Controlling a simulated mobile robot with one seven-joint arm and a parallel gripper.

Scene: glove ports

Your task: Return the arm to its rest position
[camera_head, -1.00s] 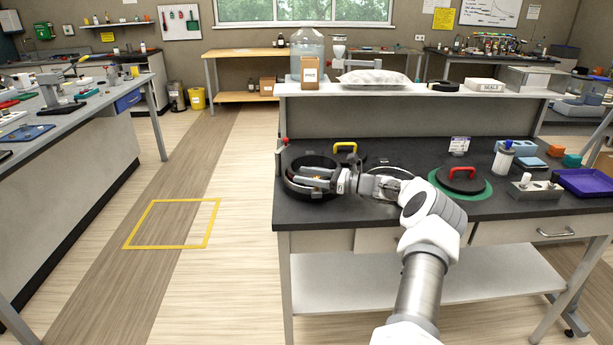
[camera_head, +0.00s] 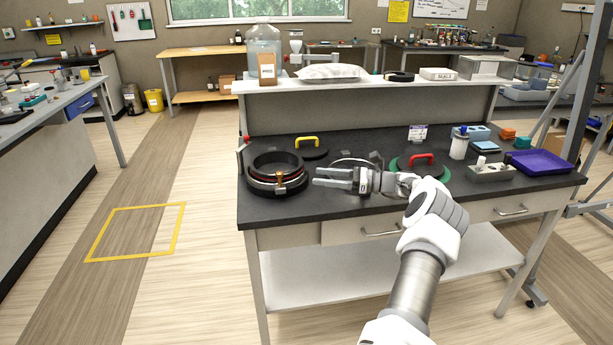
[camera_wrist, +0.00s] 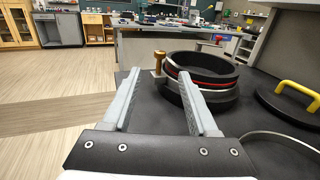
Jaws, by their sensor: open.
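My gripper (camera_head: 333,179) is open and empty, above the dark bench top (camera_head: 225,200) and just right of the black ring port (camera_head: 277,161). In the wrist view both jaws of my gripper (camera_wrist: 160,90) stand wide apart with nothing between them. The black ring port (camera_wrist: 212,70) lies ahead of the right jaw there, with a red band around it and a brass clamp knob (camera_wrist: 158,63) on its near left side. My arm reaches in from the lower right of the head view.
A black lid with a yellow handle (camera_head: 307,143) lies behind the ring. A red-handled lid (camera_head: 422,160) sits on a green ring to the right. A metal hoop (camera_head: 350,162) stands close behind my gripper. A purple tray (camera_head: 540,163) is at the right. Floor on the left is clear.

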